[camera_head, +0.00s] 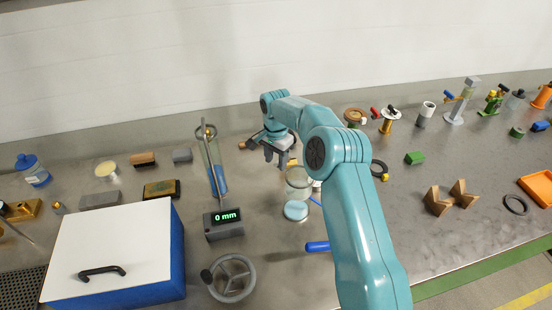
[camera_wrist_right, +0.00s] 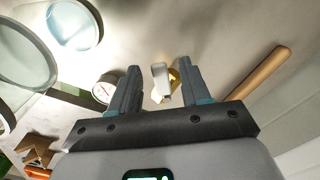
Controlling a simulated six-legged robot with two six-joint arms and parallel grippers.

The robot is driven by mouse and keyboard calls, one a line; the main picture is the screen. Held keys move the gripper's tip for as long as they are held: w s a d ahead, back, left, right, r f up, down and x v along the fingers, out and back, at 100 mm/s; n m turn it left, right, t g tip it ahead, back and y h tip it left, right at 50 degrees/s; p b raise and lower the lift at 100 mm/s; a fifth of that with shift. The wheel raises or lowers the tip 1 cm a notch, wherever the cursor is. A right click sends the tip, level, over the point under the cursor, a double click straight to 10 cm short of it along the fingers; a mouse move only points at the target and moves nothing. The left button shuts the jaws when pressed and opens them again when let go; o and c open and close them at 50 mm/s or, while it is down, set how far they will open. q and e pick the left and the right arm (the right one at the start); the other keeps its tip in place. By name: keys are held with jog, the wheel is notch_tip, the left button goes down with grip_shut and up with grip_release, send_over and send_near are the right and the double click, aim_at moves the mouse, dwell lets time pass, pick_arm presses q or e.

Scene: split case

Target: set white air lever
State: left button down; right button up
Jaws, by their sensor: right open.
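A white lever (camera_wrist_right: 161,80) on a brass-coloured fitting (camera_wrist_right: 175,84) shows in the right wrist view, between and beyond my right fingertips. I cannot tell whether the fingers touch it; they are not closed on it. My right gripper (camera_head: 275,158) is open and points down over the back middle of the bench in the head view; it also shows in the right wrist view (camera_wrist_right: 159,68). In the head view the lever is mostly hidden by my gripper and cannot be made out clearly. My left gripper is not in view.
A glass jar (camera_head: 298,178) and a pale blue disc (camera_head: 296,210) stand close in front of the gripper. A round dial (camera_wrist_right: 104,90) and a wooden rod (camera_wrist_right: 262,72) flank it. A 0 mm readout (camera_head: 223,230), handwheel (camera_head: 231,279) and white-lidded case (camera_head: 110,240) are leftward.

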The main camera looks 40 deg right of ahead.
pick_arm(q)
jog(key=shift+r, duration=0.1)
pick_arm(e)
jog(key=shift+s+f, duration=0.1)
jog(key=shift+f, duration=0.1)
grip_shut()
jog(key=shift+w+m, duration=0.4)
jog(key=shift+m, duration=0.3)
pick_arm(q)
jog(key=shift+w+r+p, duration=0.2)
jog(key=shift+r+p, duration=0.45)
jog(key=shift+p, duration=0.05)
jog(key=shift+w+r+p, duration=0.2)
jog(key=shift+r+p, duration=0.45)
pick_arm(e)
jog(key=shift+w+d+r+m, duration=0.1)
jog(key=shift+w+m, duration=0.45)
jog(key=shift+m, duration=0.45)
jog(key=shift+w+d+f+m, duration=0.1)
jog(key=shift+w+m, duration=0.45)
jog(key=shift+m, duration=0.45)
jog(key=shift+w+d+r+m, duration=0.1)
jog(key=shift+w+m, duration=0.45)
jog(key=shift+m, duration=0.45)
